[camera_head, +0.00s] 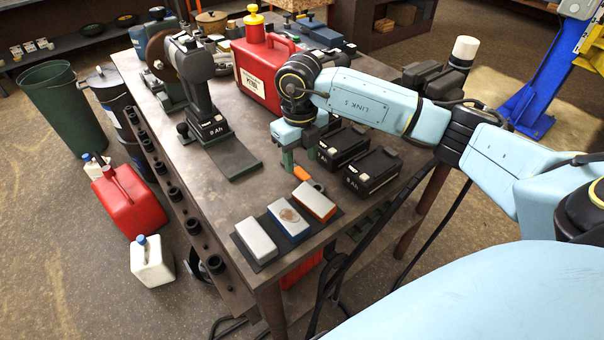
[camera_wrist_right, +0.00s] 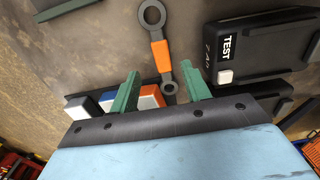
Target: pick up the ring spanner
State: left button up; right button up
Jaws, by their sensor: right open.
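The ring spanner (camera_wrist_right: 159,53) lies on the workbench (camera_head: 215,185). It is dark grey-green with a ring at each end and an orange grip on its middle. In the head view only its orange part (camera_head: 302,174) shows clearly, and my right gripper hides much of the rest. My right gripper (camera_head: 300,163) is open above the bench. In the right wrist view its two green fingers (camera_wrist_right: 163,88) stand on either side of the spanner's smaller ring end, with gaps to both. My left gripper is not in view.
Two black battery packs (camera_head: 372,171) lie close to the right of the gripper. Several sharpening stones (camera_head: 289,219) on a dark mat lie in front. A red can (camera_head: 262,75) and an upright tool with a dark base plate (camera_head: 228,158) stand behind and left.

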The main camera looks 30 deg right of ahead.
aim_at(301, 172)
jog(key=f, duration=0.4)
jog(key=shift+w+d, duration=0.2)
grip_shut()
